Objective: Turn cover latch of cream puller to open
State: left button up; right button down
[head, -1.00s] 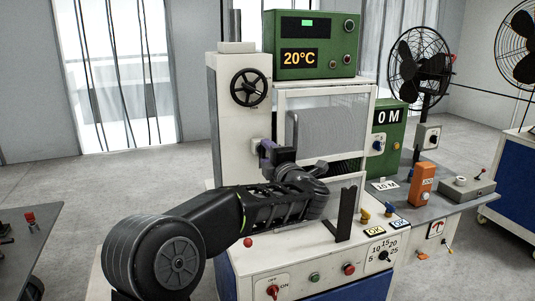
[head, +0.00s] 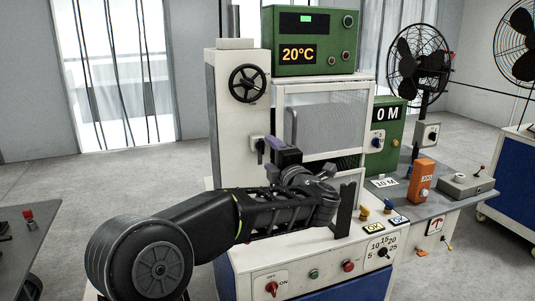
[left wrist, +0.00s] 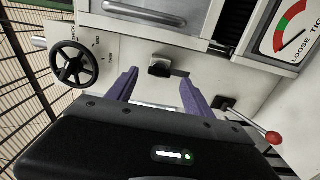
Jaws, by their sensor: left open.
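The cream puller (head: 230,125) is the tall cream machine in the middle, with a mesh cover (head: 325,125) on its front. The cover latch (head: 260,148) is a small black knob on a pale plate left of the cover; in the head view its black bar stands about upright. It also shows in the left wrist view (left wrist: 160,68), ahead of the fingers and between their lines. My left gripper (head: 275,148) has purple fingers, spread and empty (left wrist: 155,88). It is close to the latch, in front of the machine, and looks apart from it. My right gripper is out of view.
A handwheel (head: 249,84) sits above the latch and the cover handle (head: 294,127) to its right. A red-ball lever (left wrist: 272,137) and a gauge (left wrist: 293,27) show in the left wrist view. Knobs and buttons line the lower panel (head: 315,262). A green display box (head: 310,40) stands on top.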

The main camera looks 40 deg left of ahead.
pick_arm(q)
jog(key=v, duration=0.4)
jog(key=shift+a, duration=0.1)
dwell(0.3)
